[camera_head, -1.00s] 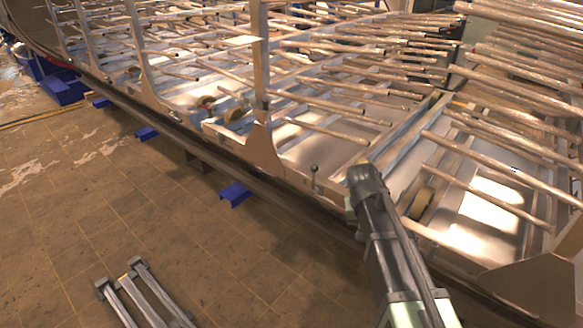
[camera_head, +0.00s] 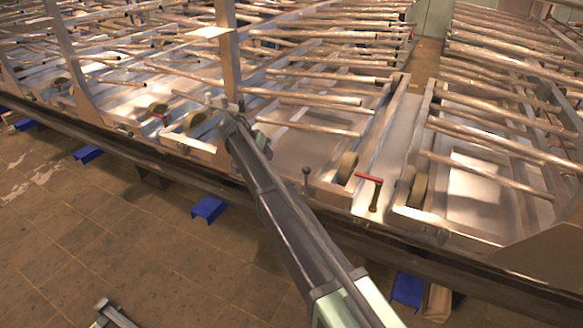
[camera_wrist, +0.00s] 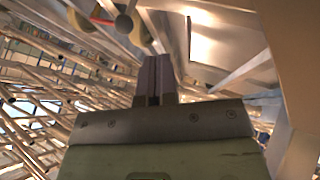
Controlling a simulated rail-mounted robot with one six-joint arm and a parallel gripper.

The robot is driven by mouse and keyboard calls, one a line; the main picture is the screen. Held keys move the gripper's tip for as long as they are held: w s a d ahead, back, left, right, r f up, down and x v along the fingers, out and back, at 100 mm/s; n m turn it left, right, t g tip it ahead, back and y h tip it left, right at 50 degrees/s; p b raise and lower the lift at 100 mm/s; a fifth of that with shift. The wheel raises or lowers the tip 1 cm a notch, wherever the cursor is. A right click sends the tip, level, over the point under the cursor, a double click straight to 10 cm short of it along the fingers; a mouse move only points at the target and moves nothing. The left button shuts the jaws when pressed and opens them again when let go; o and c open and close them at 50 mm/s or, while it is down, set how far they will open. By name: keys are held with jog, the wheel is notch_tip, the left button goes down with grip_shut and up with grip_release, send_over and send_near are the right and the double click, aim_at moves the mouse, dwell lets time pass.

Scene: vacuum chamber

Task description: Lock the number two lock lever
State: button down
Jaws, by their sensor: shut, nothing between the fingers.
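A red-handled lever (camera_head: 370,181) stands on the near rail, right of my arm in the head view. A ball-topped grey lever (camera_head: 306,174) stands left of it, between it and my arm. I see no numbers, so I cannot tell which lever is number two. My gripper (camera_wrist: 153,62) is shut and empty in the wrist view. A round grey knob (camera_wrist: 124,22) shows beyond and left of its fingertips, apparently apart from them. In the head view my arm reaches up to the frame, left of both levers; the fingertips are hard to make out there.
Many metal rods (camera_head: 320,98) stick out over the chamber frame behind the levers. An upright post (camera_head: 229,60) rises close to the end of my arm. Blue supports (camera_head: 209,208) stand below, and the tiled floor (camera_head: 150,260) in front is mostly clear.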

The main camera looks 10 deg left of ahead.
jog(key=b, duration=0.9)
send_near(306, 183)
jog(key=w+a+f, duration=0.2)
jog(key=w+f, duration=0.1)
jog(key=w, duration=0.1)
jog(key=d, duration=0.1)
jog(key=d+r+p, duration=0.1)
jog(key=d+p, duration=0.1)
jog(key=shift+s+d+r, duration=0.2)
jog(key=shift+r, duration=0.05)
jog(key=shift+s, duration=0.1)
